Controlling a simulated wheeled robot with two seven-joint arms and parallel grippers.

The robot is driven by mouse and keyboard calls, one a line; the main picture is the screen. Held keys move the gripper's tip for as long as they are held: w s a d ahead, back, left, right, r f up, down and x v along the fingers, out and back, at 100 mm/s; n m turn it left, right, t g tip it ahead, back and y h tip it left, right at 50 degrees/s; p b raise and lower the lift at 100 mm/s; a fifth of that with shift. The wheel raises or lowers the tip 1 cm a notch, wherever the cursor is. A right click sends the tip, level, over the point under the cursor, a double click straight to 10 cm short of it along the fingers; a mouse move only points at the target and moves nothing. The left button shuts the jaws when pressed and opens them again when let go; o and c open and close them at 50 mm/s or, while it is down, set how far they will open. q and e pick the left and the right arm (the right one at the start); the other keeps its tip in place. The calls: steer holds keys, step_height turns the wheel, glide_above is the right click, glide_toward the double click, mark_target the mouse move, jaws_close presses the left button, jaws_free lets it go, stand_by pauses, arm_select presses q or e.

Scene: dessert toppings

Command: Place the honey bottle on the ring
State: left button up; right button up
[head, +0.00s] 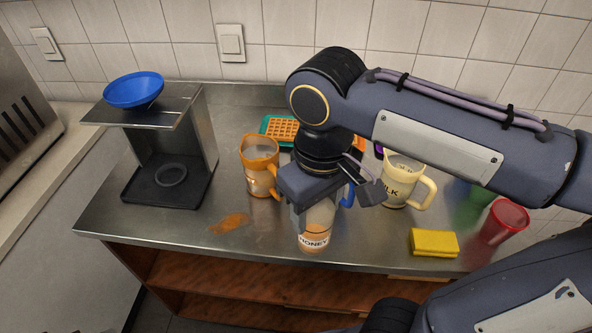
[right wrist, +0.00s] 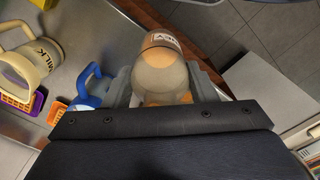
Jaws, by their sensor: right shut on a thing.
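The honey bottle (head: 315,232), clear with amber honey and a HONEY label, is near the front edge of the steel counter. My right gripper (head: 318,203) comes down over it and is shut on its upper part. The bottle also shows between the fingers in the right wrist view (right wrist: 160,70). I cannot tell whether its base touches the counter. The dark ring (head: 171,175) lies flat and empty on the black base of the metal stand (head: 196,140) at left. My left gripper is not in view.
A blue bowl (head: 134,90) tops the stand. An orange-rimmed pitcher (head: 260,166) stands between stand and bottle, beside an orange spill (head: 231,223). A milk pitcher (head: 403,182), yellow sponge (head: 433,243) and red cup (head: 503,221) are at right. A waffle (head: 283,129) lies behind.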

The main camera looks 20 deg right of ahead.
steer(key=shift+w+d+r, duration=0.1)
steer(key=shift+w+d, duration=0.05)
steer(key=w+d+f, duration=0.2)
steer(key=w+f, duration=0.4)
steer(key=w+d+f, duration=0.2)
steer(key=w+f, duration=0.4)
steer(key=shift+w+d+f+p, duration=0.25)
steer(key=shift+w+f+p, duration=0.1)
steer(key=shift+p, duration=0.1)
steer(key=shift+f, duration=0.1)
steer(key=shift+f, duration=0.15)
steer(key=o, duration=1.4)
